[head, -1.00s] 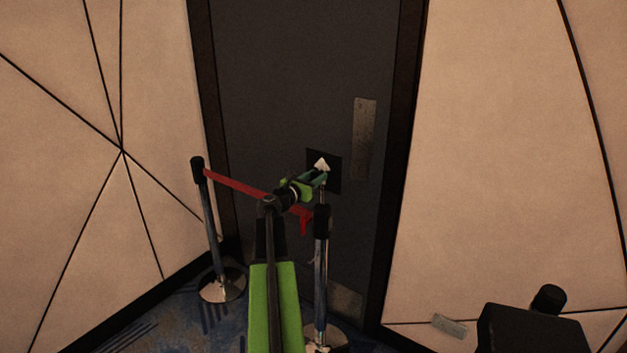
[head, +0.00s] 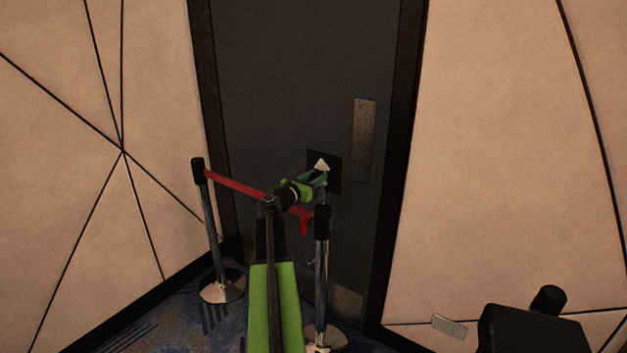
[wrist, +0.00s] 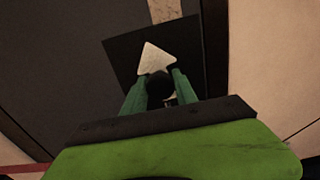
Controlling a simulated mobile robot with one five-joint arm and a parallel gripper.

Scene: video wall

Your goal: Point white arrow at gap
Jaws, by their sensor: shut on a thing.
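The white arrow (head: 321,164) is a small pale triangle on a dark square plate (head: 333,183) in front of the grey door. In the wrist view the white arrow (wrist: 156,58) points up and slightly left on the dark plate (wrist: 122,56). My gripper (head: 322,178) is at the plate, just below the arrow. In the wrist view my gripper (wrist: 160,84) has its green fingers closed around a dark round knob (wrist: 159,86) at the arrow's base. No gap is clearly visible on the plate; the fingers and knob hide part of it.
A barrier post (head: 210,230) stands left and another post (head: 321,275) stands close by my arm. A red belt (head: 240,188) runs between them. A metal plate (head: 364,140) is on the door (head: 290,80). A black box (head: 530,328) stands at lower right.

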